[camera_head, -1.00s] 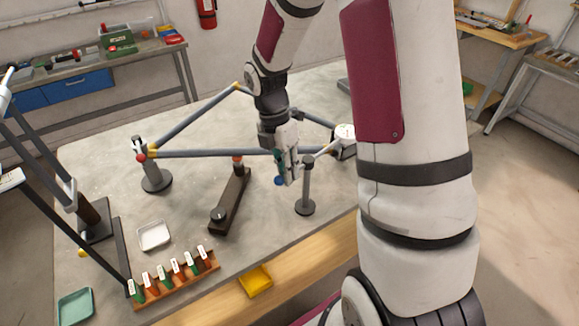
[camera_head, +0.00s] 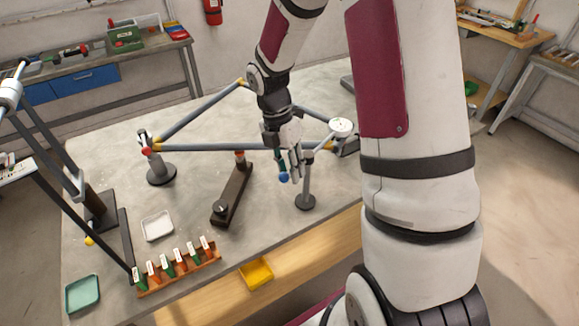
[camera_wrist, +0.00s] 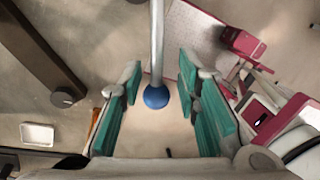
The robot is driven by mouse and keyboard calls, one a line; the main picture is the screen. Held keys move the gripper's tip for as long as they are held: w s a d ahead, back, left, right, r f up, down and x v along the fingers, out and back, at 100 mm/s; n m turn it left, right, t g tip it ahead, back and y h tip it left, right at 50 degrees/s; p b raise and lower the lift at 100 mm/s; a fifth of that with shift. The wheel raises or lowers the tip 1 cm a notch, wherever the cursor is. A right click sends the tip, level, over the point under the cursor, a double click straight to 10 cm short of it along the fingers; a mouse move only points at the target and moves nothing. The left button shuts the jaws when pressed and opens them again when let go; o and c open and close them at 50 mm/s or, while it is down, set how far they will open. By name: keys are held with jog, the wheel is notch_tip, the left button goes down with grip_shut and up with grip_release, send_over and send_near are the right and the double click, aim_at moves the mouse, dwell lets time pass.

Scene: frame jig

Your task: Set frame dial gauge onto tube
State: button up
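The tube frame (camera_head: 205,147) is a triangle of grey-blue tubes with yellow joints, held above the table on posts. A round white disc (camera_head: 342,127), which looks like the dial gauge, shows just right of my gripper (camera_head: 293,170) in the head view. A white round edge (camera_wrist: 300,147) beside magenta parts shows at the lower right of the wrist view. My gripper is open, with teal pads. A pale rod (camera_wrist: 157,40) ending in a blue ball (camera_wrist: 156,96) appears between the fingers, with gaps on both sides. The ball also shows below my gripper (camera_head: 284,177). Contact is not visible.
A short post stand (camera_head: 305,195) is close below my gripper. A dark bar fixture (camera_head: 232,195), a white tray (camera_head: 157,227) and a rack of labelled pieces (camera_head: 180,268) lie to the left. A yellow bin (camera_head: 256,272) sits at the front edge.

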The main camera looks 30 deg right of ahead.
jog(key=shift+w+r, duration=0.25)
jog(key=shift+r, duration=0.3)
jog(key=d+v, duration=0.1)
jog(key=v, duration=0.9)
jog(key=shift+a+r, duration=0.5)
